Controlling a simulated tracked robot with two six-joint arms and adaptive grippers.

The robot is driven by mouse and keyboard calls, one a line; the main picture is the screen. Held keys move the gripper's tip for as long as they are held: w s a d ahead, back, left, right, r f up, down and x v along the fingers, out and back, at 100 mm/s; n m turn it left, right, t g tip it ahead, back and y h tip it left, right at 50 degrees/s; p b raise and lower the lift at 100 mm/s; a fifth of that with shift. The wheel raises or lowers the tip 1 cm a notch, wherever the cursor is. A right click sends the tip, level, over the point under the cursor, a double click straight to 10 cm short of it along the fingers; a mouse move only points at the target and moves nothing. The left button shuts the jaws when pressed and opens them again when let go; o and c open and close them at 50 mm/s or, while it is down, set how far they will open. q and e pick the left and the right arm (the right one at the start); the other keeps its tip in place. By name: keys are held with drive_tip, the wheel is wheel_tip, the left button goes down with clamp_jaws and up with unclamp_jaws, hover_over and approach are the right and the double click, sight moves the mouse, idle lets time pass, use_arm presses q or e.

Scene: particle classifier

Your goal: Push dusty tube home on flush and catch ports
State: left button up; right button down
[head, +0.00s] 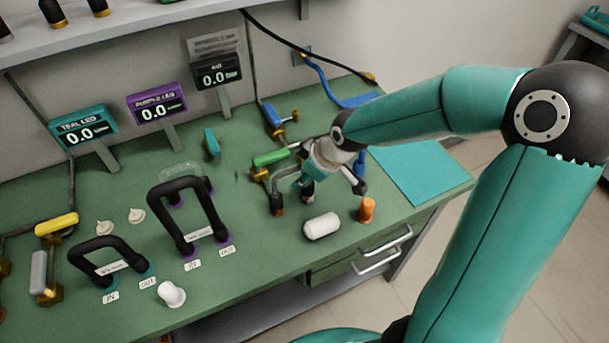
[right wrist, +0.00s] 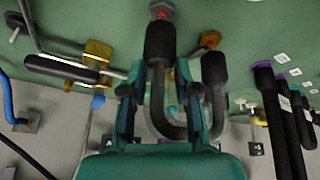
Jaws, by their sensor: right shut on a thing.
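My right gripper (head: 318,178) points down over the bench's right half. In the right wrist view it (right wrist: 165,95) is shut on the dusty tube (right wrist: 178,131), a dark U-shaped tube with black sleeved ends. One sleeved end is in line with a grey-and-red port (right wrist: 160,9); whether it is flush there I cannot tell. The other sleeved end (right wrist: 213,68) is near brass fittings, its seating unclear. In the head view the gripper hides much of the tube. My left gripper is not in view.
Two black looped hoses (head: 183,185) stand on the green bench at left. A green-handled valve (head: 270,158) is close left. A teal mat (head: 420,176) lies at right.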

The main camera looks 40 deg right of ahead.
drive_tip(key=shift+f+b, duration=1.1)
drive_tip(key=shift+f, duration=0.1)
drive_tip(key=c, duration=0.8)
unclamp_jaws()
drive_tip(key=shift+r, duration=0.1)
drive_tip(key=shift+o, duration=0.2)
drive_tip(key=v, duration=1.2)
